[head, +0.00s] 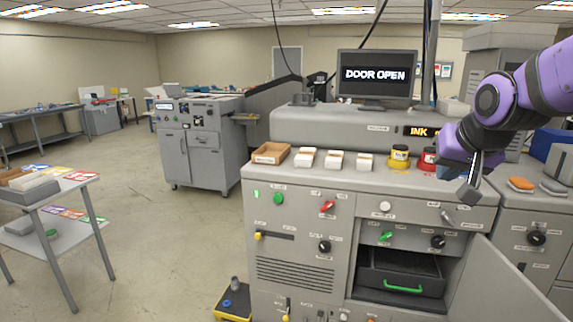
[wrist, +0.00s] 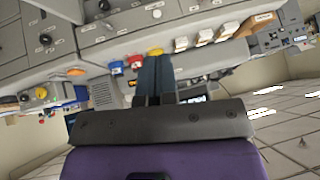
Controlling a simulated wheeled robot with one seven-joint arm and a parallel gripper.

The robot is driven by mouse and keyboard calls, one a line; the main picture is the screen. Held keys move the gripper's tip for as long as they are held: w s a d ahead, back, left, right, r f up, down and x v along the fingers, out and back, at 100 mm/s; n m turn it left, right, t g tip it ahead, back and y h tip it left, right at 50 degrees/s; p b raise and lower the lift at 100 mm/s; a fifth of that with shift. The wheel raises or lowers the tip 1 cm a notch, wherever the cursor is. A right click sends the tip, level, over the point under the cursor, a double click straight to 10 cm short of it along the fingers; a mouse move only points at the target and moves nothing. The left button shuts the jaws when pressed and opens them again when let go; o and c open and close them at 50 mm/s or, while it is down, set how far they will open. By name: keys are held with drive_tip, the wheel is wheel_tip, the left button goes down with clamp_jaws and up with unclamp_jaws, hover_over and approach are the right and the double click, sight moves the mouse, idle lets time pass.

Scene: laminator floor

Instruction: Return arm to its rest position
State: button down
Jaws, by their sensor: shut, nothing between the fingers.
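My gripper (head: 472,181) is at the right of the head view, at the end of my purple arm. It hangs in front of the grey machine (head: 300,225), near its top ledge. In the wrist view the two dark fingers (wrist: 153,75) are together with nothing between them. The gripper partly hides the ledge behind it, beside the red ink pot (head: 428,158). The machine's lower door (head: 490,285) stands open, and a dark drawer with a green handle (head: 403,287) shows inside. The monitor (head: 376,75) reads "DOOR OPEN".
A yellow ink pot (head: 399,157), several white blocks and a brown tray (head: 270,153) stand on the ledge. A side cabinet (head: 535,225) is at the right, carrying an orange item (head: 521,184). A card table (head: 50,197) stands at the left. The floor between is largely clear.

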drive_tip(key=s+n+g, duration=0.2)
drive_tip(key=s, duration=1.8)
drive_tip(key=shift+d+n, duration=0.25)
drive_tip(key=shift+n, duration=0.15)
drive_tip(key=shift+w+f, duration=0.1)
